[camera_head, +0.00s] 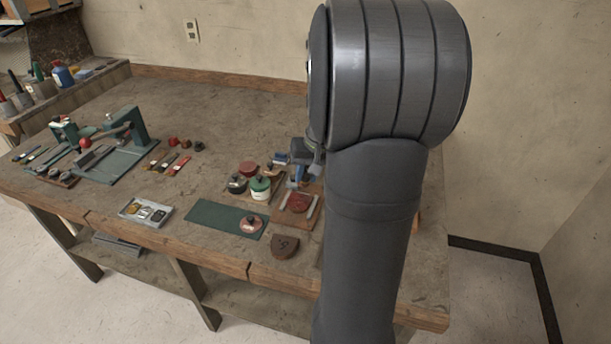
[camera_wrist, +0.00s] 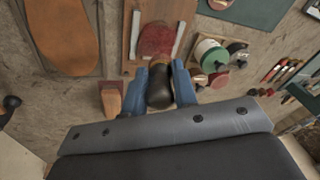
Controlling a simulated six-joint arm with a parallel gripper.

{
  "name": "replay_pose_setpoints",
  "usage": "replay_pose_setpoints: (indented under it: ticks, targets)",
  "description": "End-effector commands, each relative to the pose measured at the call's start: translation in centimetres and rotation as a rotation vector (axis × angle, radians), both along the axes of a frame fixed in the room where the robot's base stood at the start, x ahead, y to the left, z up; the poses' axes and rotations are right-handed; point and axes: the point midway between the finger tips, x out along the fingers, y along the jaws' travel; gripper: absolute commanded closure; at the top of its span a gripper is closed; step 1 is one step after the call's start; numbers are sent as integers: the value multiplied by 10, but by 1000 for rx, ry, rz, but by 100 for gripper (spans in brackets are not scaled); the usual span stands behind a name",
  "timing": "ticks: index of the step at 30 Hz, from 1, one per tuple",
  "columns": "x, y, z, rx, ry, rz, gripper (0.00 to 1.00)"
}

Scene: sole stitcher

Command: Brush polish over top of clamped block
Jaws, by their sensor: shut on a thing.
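The block (camera_head: 299,203) has a dark red top and sits between two pale grey bars on a wooden board (camera_head: 286,216). In the wrist view the red block (camera_wrist: 155,40) lies just beyond my fingertips, between the same bars. My gripper (camera_wrist: 160,72) has blue fingers shut on a brush, whose dark rounded handle (camera_wrist: 159,94) shows between them. The brush's far end points toward the block. Its bristles are hard to make out, and I cannot tell whether they touch the block. In the head view my gripper (camera_head: 298,176) is partly hidden behind my arm, beside the board.
A green-and-white jar (camera_head: 260,188) and dark tins stand left of the board. A brown heel-shaped piece (camera_head: 285,246) lies near the front edge. A metal tray (camera_head: 146,213) lies farther left.

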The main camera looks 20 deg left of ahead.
Motion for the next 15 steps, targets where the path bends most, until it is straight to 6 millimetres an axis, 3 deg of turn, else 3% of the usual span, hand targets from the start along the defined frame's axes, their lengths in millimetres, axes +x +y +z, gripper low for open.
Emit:
replay_pose_setpoints:
  ticks: [15]
  targets:
    - [0,0,3,0,1,0,97]
